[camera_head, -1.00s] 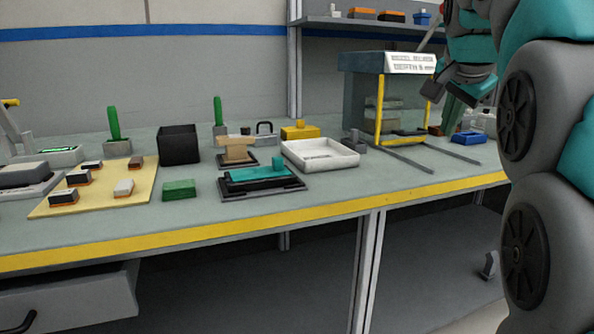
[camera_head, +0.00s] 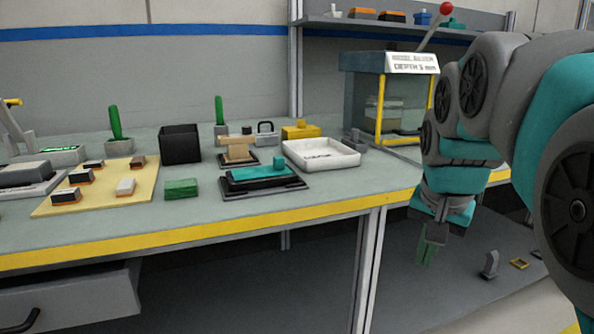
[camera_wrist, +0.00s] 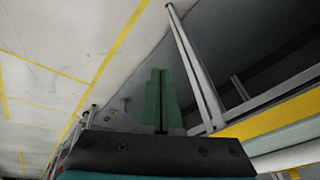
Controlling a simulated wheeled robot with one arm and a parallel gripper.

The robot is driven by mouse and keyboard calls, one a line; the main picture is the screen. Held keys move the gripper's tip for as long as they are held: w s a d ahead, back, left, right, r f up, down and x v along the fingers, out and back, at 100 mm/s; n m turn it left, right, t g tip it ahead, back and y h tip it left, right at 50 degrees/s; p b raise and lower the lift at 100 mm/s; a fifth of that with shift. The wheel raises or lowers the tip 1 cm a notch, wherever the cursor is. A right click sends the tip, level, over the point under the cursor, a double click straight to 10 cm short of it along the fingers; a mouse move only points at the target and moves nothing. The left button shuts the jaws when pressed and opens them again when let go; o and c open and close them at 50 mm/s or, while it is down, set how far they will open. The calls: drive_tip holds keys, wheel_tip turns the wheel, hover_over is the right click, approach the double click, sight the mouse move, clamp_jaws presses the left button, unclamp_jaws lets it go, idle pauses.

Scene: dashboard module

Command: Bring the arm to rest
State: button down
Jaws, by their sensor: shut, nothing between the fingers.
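My gripper (camera_head: 428,252) hangs at the lower right in the head view, in front of the workbench's yellow front edge (camera_head: 230,229) and pointing down. Its green fingers are closed together with nothing between them. In the wrist view the shut fingers (camera_wrist: 160,100) stand side by side, with the floor (camera_wrist: 60,70) and the bench legs (camera_wrist: 195,70) beyond. My teal and grey arm fills the right side of the head view and hides part of the bench's right end.
The bench carries a glass-fronted box (camera_head: 390,100), a white tray (camera_head: 320,154), a black bin (camera_head: 180,144), a teal-topped fixture (camera_head: 262,176) and a yellow board (camera_head: 100,197). An open drawer (camera_head: 70,295) juts out at lower left.

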drive_tip(key=s+a+f+n+g, duration=0.2)
drive_tip(key=s+a+f+n, duration=0.1)
drive_tip(key=s+f, duration=0.7)
drive_tip(key=s+a+f+n+g, duration=0.3)
drive_tip(key=s+f+n, duration=0.1)
drive_tip(key=s+f, duration=0.7)
drive_tip(key=shift+s+y, duration=0.4)
drive_tip(key=shift+s, duration=0.7)
